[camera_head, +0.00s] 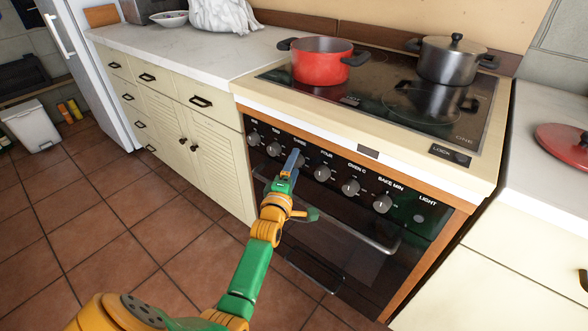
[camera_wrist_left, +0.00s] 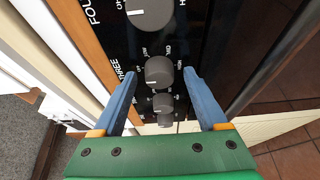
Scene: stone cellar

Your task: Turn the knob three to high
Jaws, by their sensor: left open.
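Knob three is a dark grey round knob (camera_wrist_left: 158,72) on the black stove panel, beside the label THREE. Its pale mark points left in the left wrist view. My left gripper (camera_head: 291,162) is open in front of the panel and largely hides knob three in the head view. In the left wrist view its two blue fingertips (camera_wrist_left: 160,74) lie on either side of knob three, with visible gaps. I cannot tell how deep the fingers reach. My right gripper is not in view.
Knob four (camera_head: 322,173) and knob two (camera_head: 274,149) flank knob three closely. The oven door handle (camera_head: 345,225) runs below the panel. A red pot (camera_head: 321,62) and a dark grey pot (camera_head: 450,60) stand on the cooktop (camera_head: 385,88).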

